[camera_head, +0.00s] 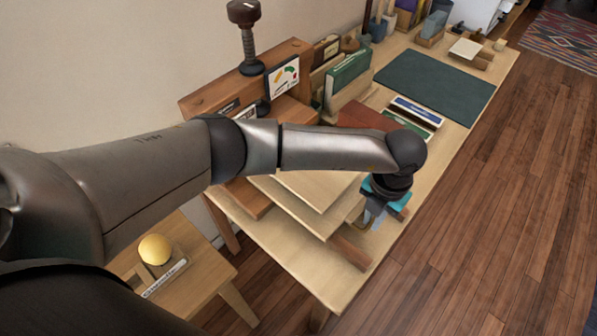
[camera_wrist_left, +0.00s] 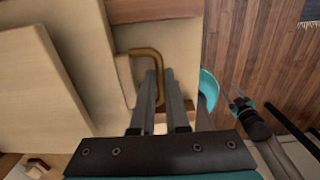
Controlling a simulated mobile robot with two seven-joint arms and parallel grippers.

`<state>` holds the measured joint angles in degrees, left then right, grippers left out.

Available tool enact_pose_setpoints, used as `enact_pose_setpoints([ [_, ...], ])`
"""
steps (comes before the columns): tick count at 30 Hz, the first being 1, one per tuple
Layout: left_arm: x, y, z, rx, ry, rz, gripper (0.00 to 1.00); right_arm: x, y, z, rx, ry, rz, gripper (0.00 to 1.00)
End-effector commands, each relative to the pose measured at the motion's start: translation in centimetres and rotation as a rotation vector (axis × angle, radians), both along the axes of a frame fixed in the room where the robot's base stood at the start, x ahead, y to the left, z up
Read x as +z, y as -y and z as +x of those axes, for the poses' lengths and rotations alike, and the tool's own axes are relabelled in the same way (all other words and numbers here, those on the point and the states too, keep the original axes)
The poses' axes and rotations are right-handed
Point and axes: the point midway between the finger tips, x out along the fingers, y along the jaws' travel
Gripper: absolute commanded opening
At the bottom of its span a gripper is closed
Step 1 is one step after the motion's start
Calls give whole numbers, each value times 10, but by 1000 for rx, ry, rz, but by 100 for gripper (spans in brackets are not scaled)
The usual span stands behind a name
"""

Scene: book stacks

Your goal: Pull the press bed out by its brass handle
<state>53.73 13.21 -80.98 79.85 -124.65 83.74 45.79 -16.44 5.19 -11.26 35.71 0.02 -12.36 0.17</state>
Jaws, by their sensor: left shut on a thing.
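The wooden press has a dark screw (camera_head: 248,48) standing up at the back. Its pale press bed (camera_head: 296,188) lies on the table in front of the press, partly under my left arm. In the left wrist view, a brass handle (camera_wrist_left: 148,55) is fixed at the edge of a pale board (camera_wrist_left: 175,48). My left gripper (camera_wrist_left: 158,75) is shut on the handle's bar. In the head view, my left gripper (camera_head: 372,218) is at the table's front side, and the handle is hidden there. My right gripper (camera_wrist_left: 236,95) is small in the left wrist view, over the floor.
Books (camera_head: 348,80) stand behind my forearm, and flat books (camera_head: 415,112) lie to the right. A dark green mat (camera_head: 436,84) covers the table's far part. The wooden floor (camera_head: 500,200) at right is clear.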

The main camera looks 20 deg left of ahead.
Motion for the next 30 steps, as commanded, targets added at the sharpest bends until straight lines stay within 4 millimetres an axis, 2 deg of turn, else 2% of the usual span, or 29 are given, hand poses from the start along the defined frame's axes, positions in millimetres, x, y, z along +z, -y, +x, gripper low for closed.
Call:
enact_pose_setpoints([
  [8,-1,10,-4,-4,-1,0,0,-2,0,-4,0,-5,0,50],
  [24,-1,50,-19,-4,-1,0,0,-10,1,-5,0,-6,-1,50],
  [30,-1,59,-22,-4,0,0,0,-11,1,-4,1,-5,-1,50],
])
